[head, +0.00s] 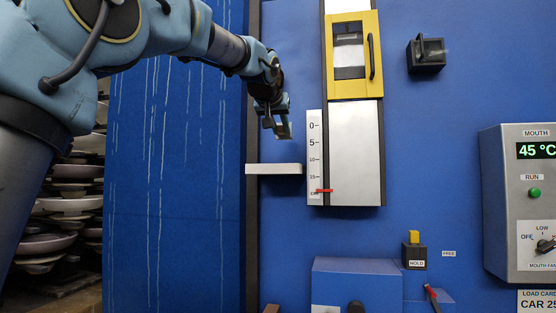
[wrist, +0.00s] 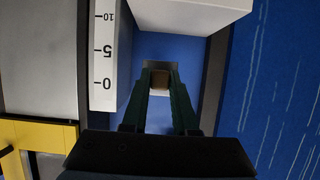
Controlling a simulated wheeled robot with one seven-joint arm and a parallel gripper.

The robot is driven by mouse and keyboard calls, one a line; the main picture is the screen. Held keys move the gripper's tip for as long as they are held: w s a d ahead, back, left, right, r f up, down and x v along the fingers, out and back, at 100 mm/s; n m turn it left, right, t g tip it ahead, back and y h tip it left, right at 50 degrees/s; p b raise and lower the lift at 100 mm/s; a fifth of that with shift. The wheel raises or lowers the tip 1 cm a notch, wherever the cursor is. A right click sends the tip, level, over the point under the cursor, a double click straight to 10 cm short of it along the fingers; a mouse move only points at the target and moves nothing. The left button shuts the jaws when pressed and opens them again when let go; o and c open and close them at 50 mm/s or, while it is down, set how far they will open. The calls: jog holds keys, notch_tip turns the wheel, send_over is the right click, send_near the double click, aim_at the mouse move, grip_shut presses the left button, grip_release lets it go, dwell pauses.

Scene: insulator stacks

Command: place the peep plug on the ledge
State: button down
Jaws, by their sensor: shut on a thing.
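My gripper (head: 282,130) is in front of the blue wall, above the white ledge (head: 274,169) and apart from it. In the wrist view my gripper (wrist: 160,78) is shut on a small brown block, which I take to be the peep plug (wrist: 160,80). Most of the plug is hidden between the fingers. The ledge (wrist: 188,14) also shows at the top of the wrist view, beyond the fingertips; its visible top looks bare.
A white scale (head: 314,150) with a red marker stands right of the ledge. A yellow-framed window (head: 352,58) with a black handle is above a metal panel (head: 355,150). A blue box (head: 357,283) is below. Stacked discs (head: 70,205) fill the left side.

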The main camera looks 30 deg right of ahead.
notch_tip(320, 180, down, 7)
dwell(0.4)
jog(key=shift+r, duration=0.1)
jog(key=c, duration=0.7)
grip_release()
jog(key=b+v, duration=0.3)
jog(key=v, duration=0.9)
